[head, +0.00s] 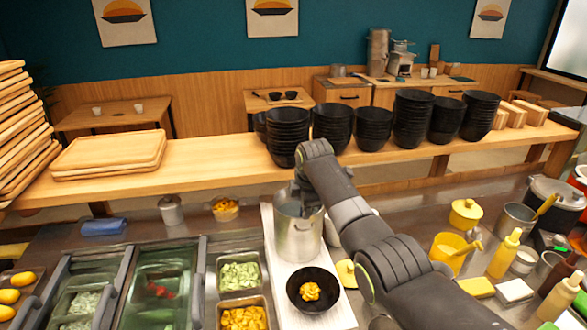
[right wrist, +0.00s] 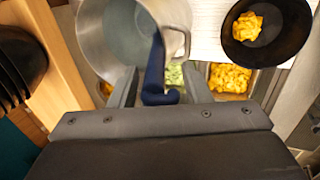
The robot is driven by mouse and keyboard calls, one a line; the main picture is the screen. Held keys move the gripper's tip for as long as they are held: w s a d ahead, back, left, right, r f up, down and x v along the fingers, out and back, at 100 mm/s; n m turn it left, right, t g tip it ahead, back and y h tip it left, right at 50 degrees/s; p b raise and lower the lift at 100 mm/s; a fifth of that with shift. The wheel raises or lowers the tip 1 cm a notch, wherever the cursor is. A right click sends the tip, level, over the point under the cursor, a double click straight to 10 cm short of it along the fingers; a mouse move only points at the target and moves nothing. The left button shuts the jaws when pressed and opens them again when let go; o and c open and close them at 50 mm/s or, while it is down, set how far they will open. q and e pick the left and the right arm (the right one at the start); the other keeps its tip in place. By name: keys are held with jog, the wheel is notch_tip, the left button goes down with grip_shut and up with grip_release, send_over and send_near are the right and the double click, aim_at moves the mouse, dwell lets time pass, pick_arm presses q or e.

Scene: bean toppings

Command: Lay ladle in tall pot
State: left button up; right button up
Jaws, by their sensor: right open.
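The tall steel pot (head: 298,242) stands on a white board in the middle of the head view. Its rim and inner wall also show in the right wrist view (right wrist: 92,40). The ladle's dark blue handle (right wrist: 157,65) comes up from inside the pot, and its hooked end sits at the rim. The ladle's bowl is hidden. My right gripper (right wrist: 160,86) is open, with one finger on each side of the hooked end. It is over the pot's far rim (head: 297,195) in the head view. My left gripper is not in view.
A black bowl (head: 314,303) with yellow food stands in front of the pot. Food trays (head: 241,275) lie to the left. Stacked black bowls (head: 287,137) line the wooden shelf behind. A yellow pot (head: 466,213), bottles and a steel pot (head: 515,222) crowd the right.

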jog(key=b+v, duration=0.5)
jog(key=v, duration=1.1)
jog(key=shift+s+f, duration=0.15)
